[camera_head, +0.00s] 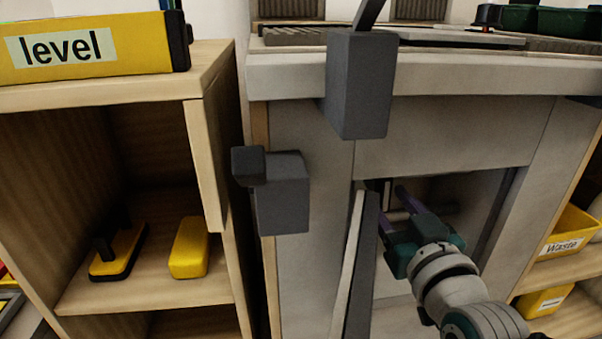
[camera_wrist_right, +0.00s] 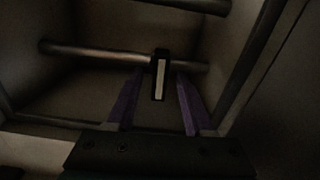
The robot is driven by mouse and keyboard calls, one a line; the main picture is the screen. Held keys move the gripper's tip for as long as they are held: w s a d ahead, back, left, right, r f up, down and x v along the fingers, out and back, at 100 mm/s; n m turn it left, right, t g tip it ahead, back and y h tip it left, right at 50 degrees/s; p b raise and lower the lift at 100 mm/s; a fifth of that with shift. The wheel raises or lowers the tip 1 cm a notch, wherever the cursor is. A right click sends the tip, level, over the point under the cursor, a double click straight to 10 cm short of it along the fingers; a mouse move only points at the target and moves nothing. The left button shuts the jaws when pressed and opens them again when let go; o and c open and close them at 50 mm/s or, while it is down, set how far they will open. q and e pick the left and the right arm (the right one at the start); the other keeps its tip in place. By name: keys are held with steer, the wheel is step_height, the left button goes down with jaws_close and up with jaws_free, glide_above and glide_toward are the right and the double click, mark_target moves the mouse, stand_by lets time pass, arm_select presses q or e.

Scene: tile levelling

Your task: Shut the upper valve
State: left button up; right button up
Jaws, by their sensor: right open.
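My right gripper (camera_head: 396,194) reaches into the open cabinet under the counter, its purple fingers pointing inward. In the right wrist view the gripper (camera_wrist_right: 159,76) is open, with one finger on each side of a valve handle (camera_wrist_right: 159,82). The handle is a short black lever with a pale stripe, set crosswise to a metal pipe (camera_wrist_right: 90,50). I cannot tell whether the fingers touch it. Part of a second pipe (camera_wrist_right: 195,4) shows at the top edge. I cannot tell from this view which pipe is the upper one. My left gripper is not in view.
The cabinet's open door (camera_head: 357,270) stands edge-on just left of my right gripper. Dark grey blocks (camera_head: 358,85) show in front of the counter (camera_head: 290,78). A wooden shelf (camera_head: 150,287) with yellow tools is at left. Yellow bins (camera_head: 567,240) are at right. The cabinet interior is dim.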

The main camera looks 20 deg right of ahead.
steer(key=p+v, duration=0.3)
steer(key=v, duration=0.7)
steer(key=shift+d, duration=0.1)
